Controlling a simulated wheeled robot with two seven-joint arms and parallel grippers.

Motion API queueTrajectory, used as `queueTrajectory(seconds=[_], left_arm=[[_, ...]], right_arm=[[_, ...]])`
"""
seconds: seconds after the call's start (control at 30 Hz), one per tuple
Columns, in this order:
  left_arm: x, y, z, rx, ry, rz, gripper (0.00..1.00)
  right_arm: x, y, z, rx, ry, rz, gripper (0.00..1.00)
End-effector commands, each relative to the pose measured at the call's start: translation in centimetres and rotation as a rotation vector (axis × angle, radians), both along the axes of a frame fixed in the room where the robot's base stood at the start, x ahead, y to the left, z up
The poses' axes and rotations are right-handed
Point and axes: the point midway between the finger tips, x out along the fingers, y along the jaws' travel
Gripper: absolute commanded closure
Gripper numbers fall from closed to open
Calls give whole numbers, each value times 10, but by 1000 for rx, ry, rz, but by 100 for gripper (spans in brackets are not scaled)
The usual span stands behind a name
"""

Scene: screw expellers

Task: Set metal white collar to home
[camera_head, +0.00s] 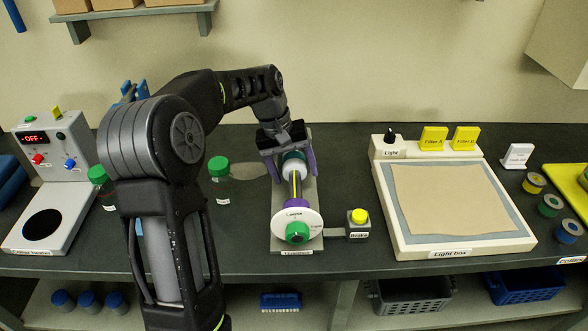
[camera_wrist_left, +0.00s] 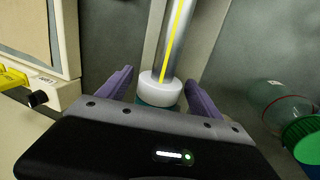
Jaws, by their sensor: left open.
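The white collar (camera_head: 294,157) sits around a metal shaft with a yellow stripe, at the far end of the device's grey base plate (camera_head: 283,245). A teal part shows just behind the collar in the left wrist view. My left gripper (camera_head: 292,170) is open, with its purple fingers on either side of the collar. In the left wrist view the collar (camera_wrist_left: 160,90) lies between the fingers, with a visible gap on each side. A white dial disc (camera_head: 290,217) with a green knob (camera_head: 297,234) is at the shaft's near end. My right gripper is out of view.
A yellow-topped brake button (camera_head: 358,216) stands right of the device. The light box (camera_head: 450,240) is further right. A green-capped bottle (camera_head: 219,180) stands close on the left; an instrument showing OFF (camera_head: 45,220) is at far left.

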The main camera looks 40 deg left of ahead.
Motion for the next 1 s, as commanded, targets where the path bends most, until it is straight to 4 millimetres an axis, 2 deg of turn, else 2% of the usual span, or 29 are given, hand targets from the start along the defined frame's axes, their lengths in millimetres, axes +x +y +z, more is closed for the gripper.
queueTrajectory(seconds=[0.23, 0.6, 0.73, 1.0], left_arm=[[-2, 3, 14, 0, -2, 1, 25], [-10, 15, 68, 0, -2, 1, 25], [-12, 16, 75, 1, -1, 0, 25], [-12, 16, 76, 0, 0, 0, 25]], right_arm=[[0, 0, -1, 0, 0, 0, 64], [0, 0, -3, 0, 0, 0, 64], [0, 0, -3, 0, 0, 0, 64], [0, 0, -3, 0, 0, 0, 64]])
